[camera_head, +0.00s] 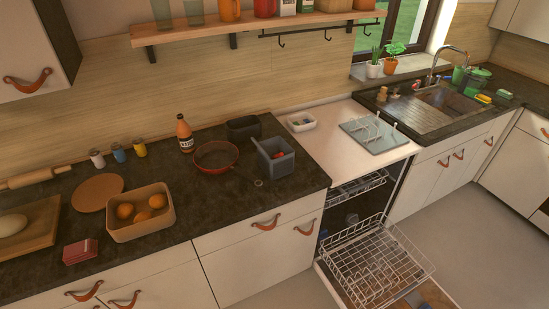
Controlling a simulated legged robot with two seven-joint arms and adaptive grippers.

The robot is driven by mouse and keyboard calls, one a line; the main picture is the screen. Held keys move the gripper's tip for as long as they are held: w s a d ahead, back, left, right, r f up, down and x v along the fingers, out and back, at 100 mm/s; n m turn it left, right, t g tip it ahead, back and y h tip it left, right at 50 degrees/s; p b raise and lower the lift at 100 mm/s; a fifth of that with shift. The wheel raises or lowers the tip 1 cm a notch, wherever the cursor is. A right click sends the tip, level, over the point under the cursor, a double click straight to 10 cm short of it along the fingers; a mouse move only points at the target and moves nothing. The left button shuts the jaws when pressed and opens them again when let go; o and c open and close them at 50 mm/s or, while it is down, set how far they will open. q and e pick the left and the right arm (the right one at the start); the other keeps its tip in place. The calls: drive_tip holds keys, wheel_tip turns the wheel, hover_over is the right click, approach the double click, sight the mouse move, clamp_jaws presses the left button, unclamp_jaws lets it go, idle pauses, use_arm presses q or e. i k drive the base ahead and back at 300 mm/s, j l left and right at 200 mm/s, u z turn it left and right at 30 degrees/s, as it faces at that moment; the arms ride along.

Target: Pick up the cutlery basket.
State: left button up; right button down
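A grey, open-topped square container (281,166) stands upright on the dark countertop, left of the open dishwasher. It looks like the cutlery basket, though I cannot be sure. A thin dark piece sticks up at its left rim, and its contents are too small to tell. Behind it and slightly left stands a black container (243,128). Neither of my grippers shows in the head view, and nothing is seen touching the grey container.
A red-rimmed round pan (216,157) and a sauce bottle (184,134) stand left of the grey container. A small ring (258,183) lies in front of it. The dishwasher's wire rack (375,262) is pulled out at the lower right. The counter's front edge near the container is mostly clear.

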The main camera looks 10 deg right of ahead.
sight(274, 169)
drive_tip(key=i, duration=0.15)
drive_tip(key=i+j+z, duration=0.15)
drive_tip(key=z, duration=0.3)
drive_tip(key=i+j+z, duration=0.4)
drive_tip(key=k+l, duration=0.05)
drive_tip(key=l, duration=0.05)
